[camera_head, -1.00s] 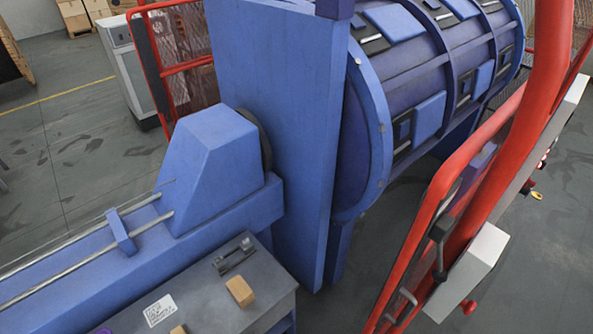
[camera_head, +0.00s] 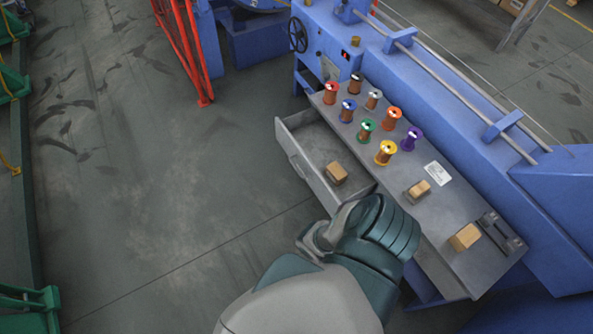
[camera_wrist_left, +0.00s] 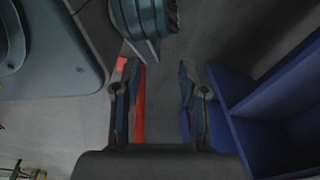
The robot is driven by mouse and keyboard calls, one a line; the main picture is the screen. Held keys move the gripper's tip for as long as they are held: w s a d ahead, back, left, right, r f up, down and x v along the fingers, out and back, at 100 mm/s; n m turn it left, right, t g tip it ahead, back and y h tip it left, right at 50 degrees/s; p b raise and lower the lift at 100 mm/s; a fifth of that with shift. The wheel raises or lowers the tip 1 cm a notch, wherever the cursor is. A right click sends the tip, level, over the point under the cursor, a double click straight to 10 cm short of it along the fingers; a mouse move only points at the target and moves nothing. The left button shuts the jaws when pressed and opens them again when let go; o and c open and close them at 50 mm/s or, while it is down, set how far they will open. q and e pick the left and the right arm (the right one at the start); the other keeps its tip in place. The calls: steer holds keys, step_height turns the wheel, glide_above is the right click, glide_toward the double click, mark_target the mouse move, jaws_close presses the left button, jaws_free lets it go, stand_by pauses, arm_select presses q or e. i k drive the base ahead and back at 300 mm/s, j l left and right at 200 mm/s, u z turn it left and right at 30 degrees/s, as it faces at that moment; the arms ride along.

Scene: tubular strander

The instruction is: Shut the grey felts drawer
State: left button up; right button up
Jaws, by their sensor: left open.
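The grey drawer (camera_head: 322,190) stands pulled out from the grey bench (camera_head: 452,215) in the head view. A tan block (camera_head: 337,173) lies inside it. My teal and grey arm covers the drawer's near end; I cannot tell whether it touches it. My left gripper (camera_wrist_left: 161,70) shows in the left wrist view with its two fingers apart and nothing between them. It is not visible in the head view, so its place relative to the drawer is unclear. My right gripper is not in view.
Several coloured spools (camera_head: 365,131) stand on the bench top, with two more tan blocks (camera_head: 464,237) at its near end. A blue machine (camera_head: 460,100) runs behind. Blue panels (camera_wrist_left: 270,120) flank the left gripper's right side. The floor left of the drawer is clear.

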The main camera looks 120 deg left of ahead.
mark_target(310, 143)
steer(key=u, duration=2.15)
